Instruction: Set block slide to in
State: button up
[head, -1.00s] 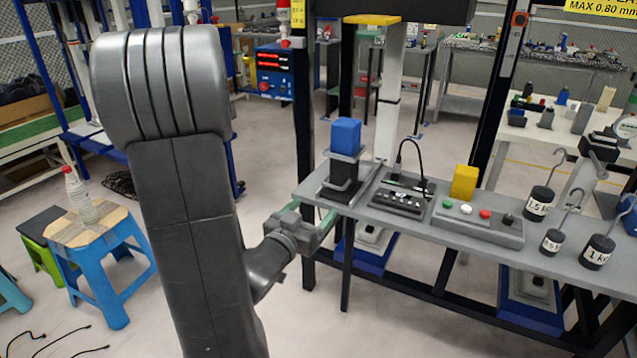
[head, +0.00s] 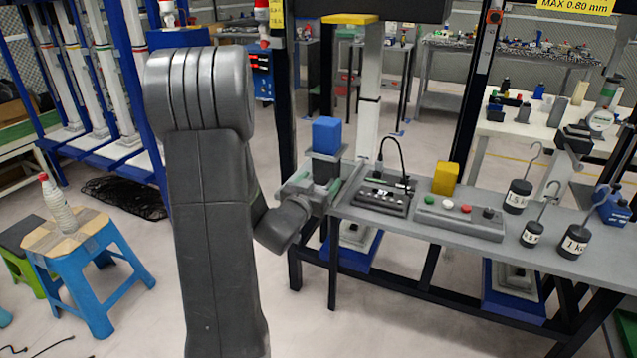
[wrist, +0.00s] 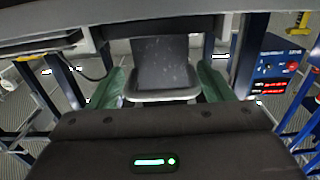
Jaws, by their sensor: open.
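The block slide is at the left end of the grey bench. Its blue block (head: 326,135) stands on top of a dark grey body, whose lower part is hidden by my gripper. My gripper (head: 318,183) is open, directly in front of the slide. In the wrist view, the open green fingers of my gripper (wrist: 163,90) stand on either side of a dark grey block (wrist: 165,62) above a lighter grey plate (wrist: 163,95). The fingers look apart from the block; contact cannot be told. The blue block is not seen in the wrist view.
A black switch box (head: 383,196) with a cable stands just right of the slide. Further right are a yellow block (head: 446,178), a button panel (head: 460,215) and black hooked weights (head: 518,196). A blue stool (head: 88,240) stands at the left; floor is open in between.

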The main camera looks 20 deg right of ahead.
aim_at(323, 177)
jog(key=shift+c, duration=0.4)
jog(key=c, duration=1.1)
jog(key=shift+o, duration=0.2)
jog(key=x, duration=0.4)
jog(key=shift+w+d+b, duration=0.25)
jog(key=shift+d+b, duration=0.05)
jog(key=shift+d, duration=0.05)
jog(key=o, duration=1.1)
jog(key=shift+s+d, duration=0.1)
jog(key=shift+o, duration=0.2)
jog(key=v, duration=1.4)
jog(key=shift+c, duration=0.2)
